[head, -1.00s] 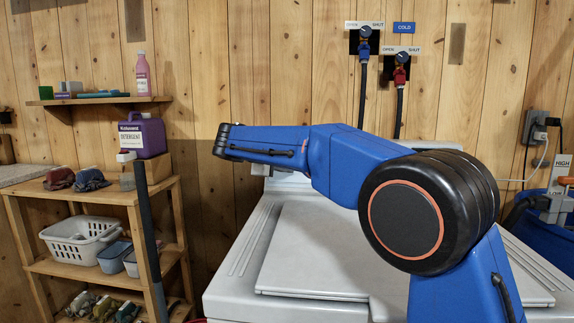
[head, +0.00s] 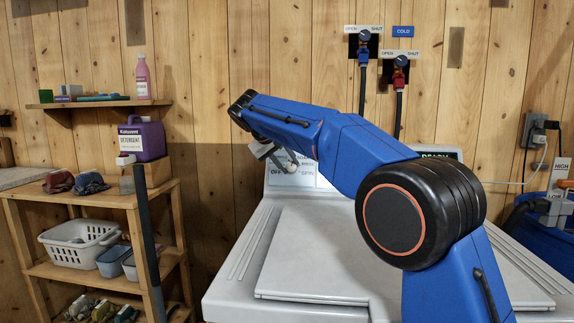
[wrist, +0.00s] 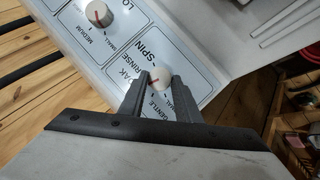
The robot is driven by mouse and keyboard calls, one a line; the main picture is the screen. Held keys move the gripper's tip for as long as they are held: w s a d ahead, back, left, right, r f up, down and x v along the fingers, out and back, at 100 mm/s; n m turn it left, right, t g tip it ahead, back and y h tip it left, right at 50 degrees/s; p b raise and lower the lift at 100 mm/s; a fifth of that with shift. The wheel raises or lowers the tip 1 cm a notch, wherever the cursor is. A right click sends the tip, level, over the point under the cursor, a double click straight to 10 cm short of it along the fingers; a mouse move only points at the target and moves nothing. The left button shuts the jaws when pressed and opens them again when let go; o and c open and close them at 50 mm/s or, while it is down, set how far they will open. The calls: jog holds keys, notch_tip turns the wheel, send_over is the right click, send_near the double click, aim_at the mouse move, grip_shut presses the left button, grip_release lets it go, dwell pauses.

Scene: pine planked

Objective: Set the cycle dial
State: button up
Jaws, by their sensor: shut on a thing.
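The cycle dial (wrist: 161,77) is a small white round knob with a red mark, on a white panel lettered SPIN, RINSE and GENTLE, with another label partly hidden. In the wrist view my gripper (wrist: 160,82) has one dark finger on each side of the dial and is shut on it. The red mark points to the left in the picture, toward the RINSE side.
A second white knob (wrist: 98,14) with a red mark, lettered MEDIUM and SMALL, sits beside the cycle dial. The washer's closed lid (head: 310,250) is clear. Red and blue valves hang on the wall behind. A wooden shelf (head: 100,200) stands at the left.

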jog(key=shift+d+m, duration=0.1)
jog(key=shift+m, duration=0.4)
jog(key=shift+f, duration=0.1)
jog(key=o, duration=1)
jog(key=shift+d+r+v, duration=0.1)
jog(key=shift+d+v, duration=0.05)
jog(key=shift+v, duration=4.2)
jog(key=shift+d+r+v, duration=0.15)
jog(key=shift+v, duration=4.2)
